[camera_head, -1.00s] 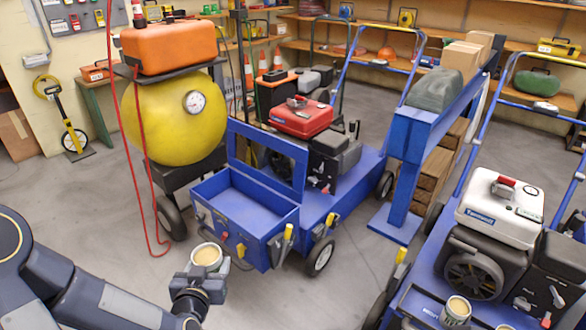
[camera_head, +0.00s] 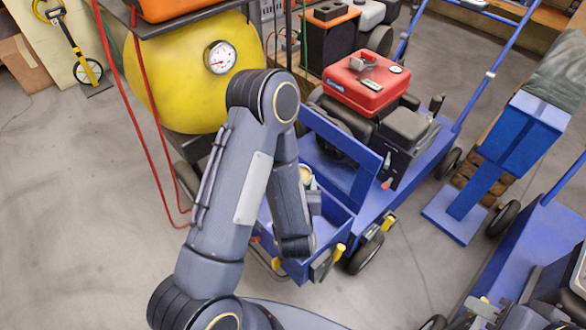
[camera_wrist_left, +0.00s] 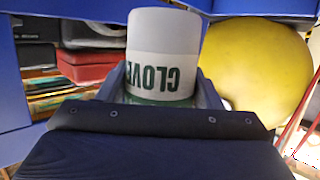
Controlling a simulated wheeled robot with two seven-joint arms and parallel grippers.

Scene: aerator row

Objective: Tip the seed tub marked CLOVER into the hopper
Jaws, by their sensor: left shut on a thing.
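The tub marked CLOVER (camera_wrist_left: 163,50) is white with green lettering, upside down in the left wrist view. In the head view its tan top (camera_head: 305,174) shows above the blue hopper (camera_head: 296,268); it looks about upright. My left gripper (camera_head: 313,197) is shut on the tub; in the left wrist view its fingers (camera_wrist_left: 163,88) are on both sides of it. My left forearm hides much of the hopper. What seems my right gripper (camera_head: 487,312) is at the bottom right, mostly cut off, away from the hopper; its jaws are unclear.
A yellow tank (camera_head: 165,85) with a gauge and red hoses stands left of the hopper. A red-topped engine (camera_head: 365,85) sits behind it on the blue cart. A blue stand (camera_head: 475,190) is at the right. The floor (camera_head: 80,220) at left is clear.

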